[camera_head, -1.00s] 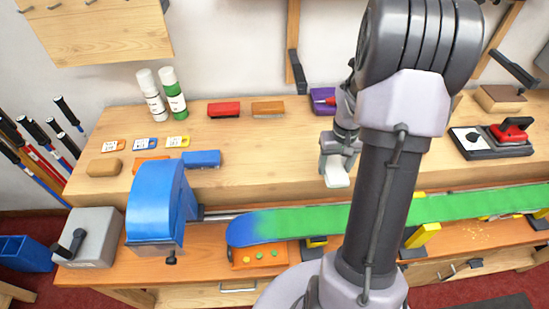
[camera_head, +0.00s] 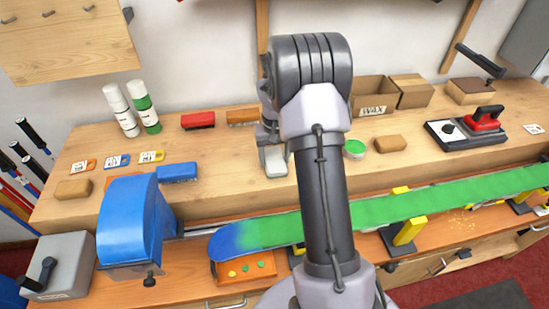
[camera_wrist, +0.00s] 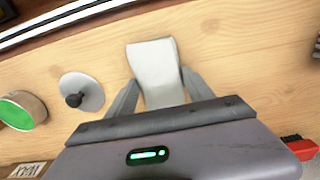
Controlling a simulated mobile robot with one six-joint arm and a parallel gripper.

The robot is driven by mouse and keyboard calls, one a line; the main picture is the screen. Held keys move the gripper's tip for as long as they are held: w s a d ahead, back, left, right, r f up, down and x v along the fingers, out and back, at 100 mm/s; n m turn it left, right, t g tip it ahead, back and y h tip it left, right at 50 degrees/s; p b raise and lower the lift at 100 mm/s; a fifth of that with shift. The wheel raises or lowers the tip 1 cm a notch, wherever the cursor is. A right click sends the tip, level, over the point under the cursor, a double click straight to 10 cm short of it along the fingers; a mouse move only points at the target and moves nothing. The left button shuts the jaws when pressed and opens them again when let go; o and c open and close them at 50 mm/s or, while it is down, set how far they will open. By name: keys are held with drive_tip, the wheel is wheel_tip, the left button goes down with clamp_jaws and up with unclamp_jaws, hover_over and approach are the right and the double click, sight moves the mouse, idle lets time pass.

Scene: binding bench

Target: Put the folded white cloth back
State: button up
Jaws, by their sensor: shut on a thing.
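The folded white cloth (camera_wrist: 155,72) is between the two fingers of my gripper (camera_wrist: 158,88) in the wrist view. My gripper is shut on it, and the cloth's far end sticks out past the fingertips. In the head view the cloth (camera_head: 274,161) hangs below my gripper (camera_head: 268,138) over the upper wooden bench top (camera_head: 225,180), left of my arm. I cannot tell whether the cloth touches the wood. My arm hides part of the bench behind it.
A green tin (camera_wrist: 20,110) and a pale disc with a dark knob (camera_wrist: 82,93) are left of the cloth in the wrist view. A red brush (camera_head: 198,120), an orange brush (camera_head: 242,116) and a cork block (camera_head: 390,144) stand nearby.

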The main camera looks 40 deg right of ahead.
sight(275, 159)
drive_tip(key=shift+f, duration=0.15)
drive_tip(key=o, duration=1.3)
drive_tip(key=a+r+t+p, duration=0.1)
drive_tip(key=a+r+p, duration=0.1)
drive_tip(key=r, duration=0.7)
drive_tip(key=a+r+p, duration=0.2)
drive_tip(key=a+r, duration=0.1)
drive_tip(key=r, duration=0.6)
drive_tip(key=s+a+r+t, duration=0.2)
drive_tip(key=s+a+r, duration=0.65)
drive_tip(key=a, duration=0.35)
drive_tip(key=s+a+t, duration=0.1)
drive_tip(key=s+a, duration=0.2)
drive_tip(key=s, duration=0.1)
drive_tip(key=s+a+r+t+y, duration=0.1)
drive_tip(key=s+a, duration=0.3)
drive_tip(key=s, duration=0.1)
drive_tip(key=s+a+y, duration=0.1)
drive_tip(key=s+a, duration=0.2)
drive_tip(key=s, duration=0.2)
drive_tip(key=shift+s+a+r+n+t, duration=0.15)
drive_tip(key=shift+s+a+n+t, duration=0.05)
drive_tip(key=shift+n+t, duration=0.2)
